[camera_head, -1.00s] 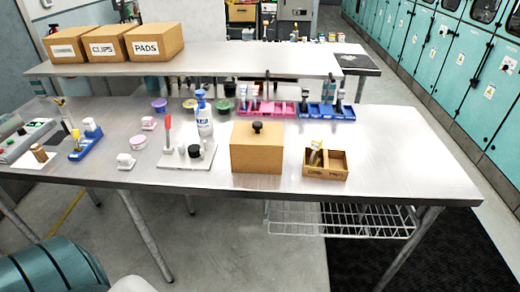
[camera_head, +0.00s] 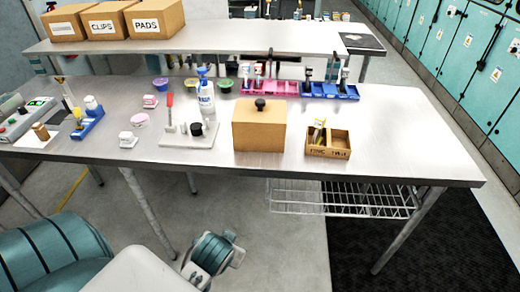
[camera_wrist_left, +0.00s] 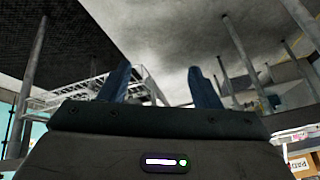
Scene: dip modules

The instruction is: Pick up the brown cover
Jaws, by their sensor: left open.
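The brown cover (camera_head: 258,128) is a box-like block with a black knob (camera_head: 260,104) on top. It stands upright on the metal table (camera_head: 380,150), near the front edge, in the head view. My left gripper (camera_wrist_left: 163,84) shows its two dark blue fingers spread apart with nothing between them in the wrist view. That view looks toward the table's underside, legs and wire shelf. In the head view my left arm reaches in at the bottom left, below and in front of the table, well apart from the cover. My right gripper is not in view.
A small divided wooden box (camera_head: 328,146) stands right of the cover. A white stand (camera_head: 188,138) with a red-handled tool and a spray bottle (camera_head: 205,95) are to its left. Pink and blue bins (camera_head: 325,92) lie behind. A wire shelf (camera_head: 345,198) hangs under the table.

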